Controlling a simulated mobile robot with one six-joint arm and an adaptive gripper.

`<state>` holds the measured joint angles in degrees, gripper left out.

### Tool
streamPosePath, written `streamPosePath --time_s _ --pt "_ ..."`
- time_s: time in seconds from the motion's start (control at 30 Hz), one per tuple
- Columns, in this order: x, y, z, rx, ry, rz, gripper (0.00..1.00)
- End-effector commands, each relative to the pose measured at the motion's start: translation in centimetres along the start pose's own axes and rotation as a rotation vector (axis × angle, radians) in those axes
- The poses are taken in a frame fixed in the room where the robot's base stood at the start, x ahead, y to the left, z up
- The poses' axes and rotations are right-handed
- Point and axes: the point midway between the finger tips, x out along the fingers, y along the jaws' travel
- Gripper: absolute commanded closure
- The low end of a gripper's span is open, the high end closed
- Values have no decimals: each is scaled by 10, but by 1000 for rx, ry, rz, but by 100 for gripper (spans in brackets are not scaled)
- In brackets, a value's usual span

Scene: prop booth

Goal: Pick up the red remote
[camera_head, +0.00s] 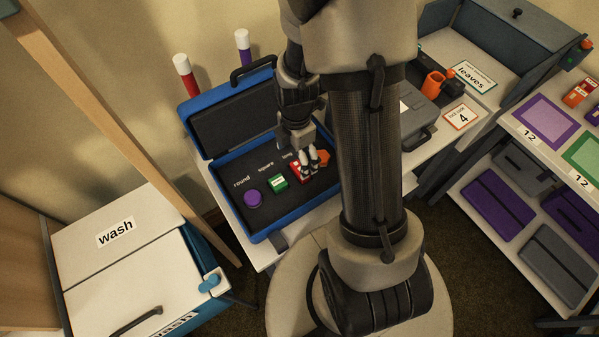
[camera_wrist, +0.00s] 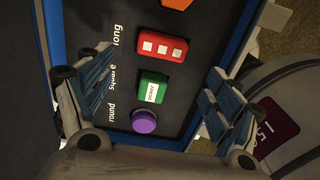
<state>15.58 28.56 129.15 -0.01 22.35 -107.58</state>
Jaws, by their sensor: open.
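The red remote (camera_wrist: 160,47) is a small red block with several pale square buttons. It lies in the dark foam of the open blue case, by the word "long". In the head view the red remote (camera_head: 297,173) is partly hidden by my gripper (camera_head: 314,168), which is over the case. In the wrist view my gripper (camera_wrist: 158,105) has its fingers wide apart and nothing between them is held. The green block (camera_wrist: 152,88) and purple round piece (camera_wrist: 144,121) show between the fingers, with the remote farther up the picture.
The blue case (camera_head: 263,236) stands on a white table with its lid up. An orange piece (camera_head: 322,157) lies beside the remote. A white "wash" bin (camera_head: 95,250) stands at left. Shelves with a purple-framed mat (camera_head: 545,122) stand at right.

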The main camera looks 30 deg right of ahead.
Motion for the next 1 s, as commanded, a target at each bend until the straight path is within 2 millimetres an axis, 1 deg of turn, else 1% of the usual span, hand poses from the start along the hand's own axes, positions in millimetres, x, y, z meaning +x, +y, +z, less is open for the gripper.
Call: streamPosePath --time_s 0.03,0.27,0.33,0.6,0.7,0.87,1.0 --pt "9 0 0 0 1 -2 17" --pt "20 0 0 1 0 0 17" --pt "26 0 1 1 0 -1 17" --pt "66 -2 4 1 1 -2 17" --pt "69 -1 4 1 0 1 17" --pt "68 -1 4 1 -1 2 17" --pt "68 -1 4 1 -1 1 25"
